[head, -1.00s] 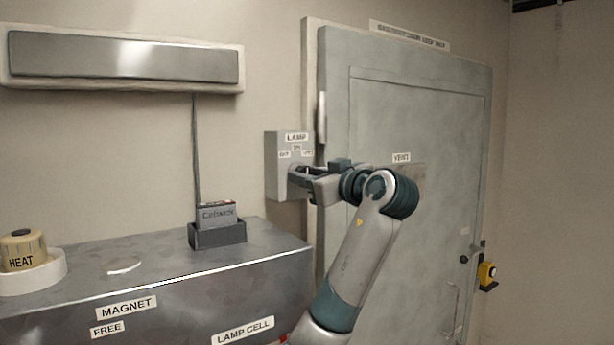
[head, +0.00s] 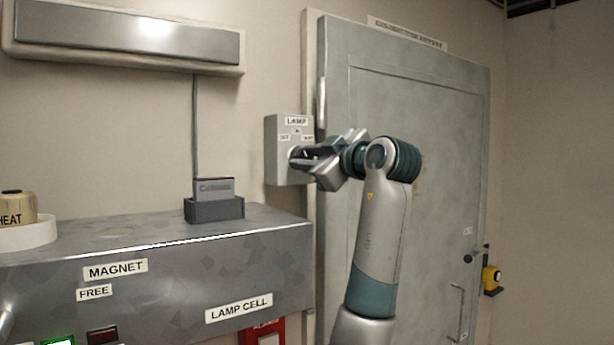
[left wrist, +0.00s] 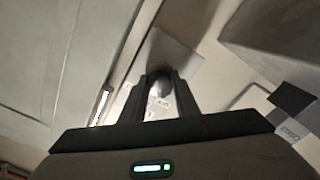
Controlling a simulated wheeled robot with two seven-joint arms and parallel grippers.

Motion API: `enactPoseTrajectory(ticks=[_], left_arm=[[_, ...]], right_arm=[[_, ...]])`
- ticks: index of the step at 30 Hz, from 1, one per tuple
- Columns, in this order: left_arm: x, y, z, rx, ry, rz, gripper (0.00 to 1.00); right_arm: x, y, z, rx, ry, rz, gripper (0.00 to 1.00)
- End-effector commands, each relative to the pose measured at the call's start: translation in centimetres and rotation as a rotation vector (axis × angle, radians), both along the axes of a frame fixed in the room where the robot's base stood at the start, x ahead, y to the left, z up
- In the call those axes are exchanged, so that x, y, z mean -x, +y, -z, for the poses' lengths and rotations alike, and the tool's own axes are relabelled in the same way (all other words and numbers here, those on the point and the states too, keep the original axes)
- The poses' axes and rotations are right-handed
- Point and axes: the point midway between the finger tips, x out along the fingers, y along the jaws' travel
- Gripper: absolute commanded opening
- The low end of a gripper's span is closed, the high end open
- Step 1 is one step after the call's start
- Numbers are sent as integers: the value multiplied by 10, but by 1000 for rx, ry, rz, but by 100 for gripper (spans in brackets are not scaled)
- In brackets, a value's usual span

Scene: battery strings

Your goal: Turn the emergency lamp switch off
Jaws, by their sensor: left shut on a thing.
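The lamp switch box (head: 280,150) is a grey box on the wall left of the door, with a LAMP label and smaller position labels around its knob. My left gripper (head: 299,156) is at the box front, shut on the switch knob, with its fingers turned at a slant. In the left wrist view the round knob (left wrist: 162,84) shows between the two dark fingers (left wrist: 160,98), in front of the box (left wrist: 178,52). The fingers cover much of the knob, so its pointing direction is unclear. My right gripper is not in view.
A long lamp fixture (head: 125,45) hangs on the wall. A metal cabinet (head: 160,285) carries a cell (head: 214,187) in a dark holder (head: 213,209) and a HEAT knob (head: 18,208). The closed grey door (head: 440,170) is right of the switch.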

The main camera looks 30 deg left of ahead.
Motion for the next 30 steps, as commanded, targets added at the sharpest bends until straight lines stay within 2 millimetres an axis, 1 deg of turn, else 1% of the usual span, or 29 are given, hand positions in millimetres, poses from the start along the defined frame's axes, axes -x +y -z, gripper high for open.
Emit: enactPoseTrajectory(ticks=[1,9,18,29,30], left_arm=[[0,-1,5,16,-38,1,6],[0,0,2,87,-208,1,6],[0,0,0,121,-289,0,6],[0,0,0,123,-295,-1,6],[0,0,0,123,-294,-1,30]], right_arm=[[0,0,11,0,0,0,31],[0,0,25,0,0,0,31],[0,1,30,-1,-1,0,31],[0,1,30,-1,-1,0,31],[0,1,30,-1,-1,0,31]])
